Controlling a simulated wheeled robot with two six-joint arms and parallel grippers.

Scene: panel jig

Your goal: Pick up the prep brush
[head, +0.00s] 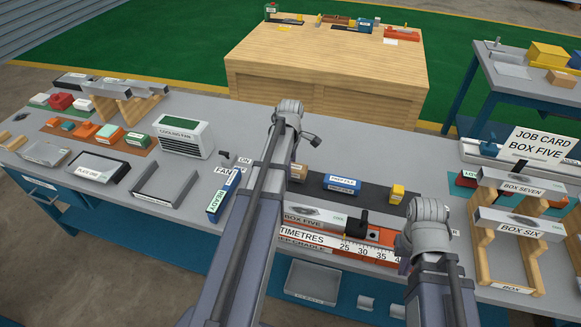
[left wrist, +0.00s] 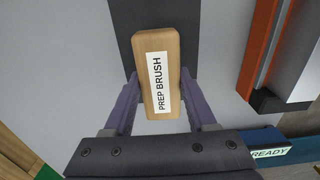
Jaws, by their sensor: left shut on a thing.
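The prep brush (left wrist: 157,72) shows in the left wrist view as a rounded wooden block with a white label reading PREP BRUSH. My left gripper (left wrist: 158,92) is shut on it, one purple finger on each long side. A dark strip (left wrist: 150,14) lies beyond the brush on a pale grey surface. I cannot tell whether the brush rests on the surface or hangs above it. In the head view my left arm crosses the middle of the bench and its fingers are hidden. My right arm is at the right, and its fingers do not show.
The orange measuring rail (head: 385,238) with box five (head: 302,218) lies between my arms. A blue READY box (head: 222,200) stands left of my left arm. The cooling fan (head: 186,137) is further left. Wooden stands (head: 485,235) hold box six and box seven at right.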

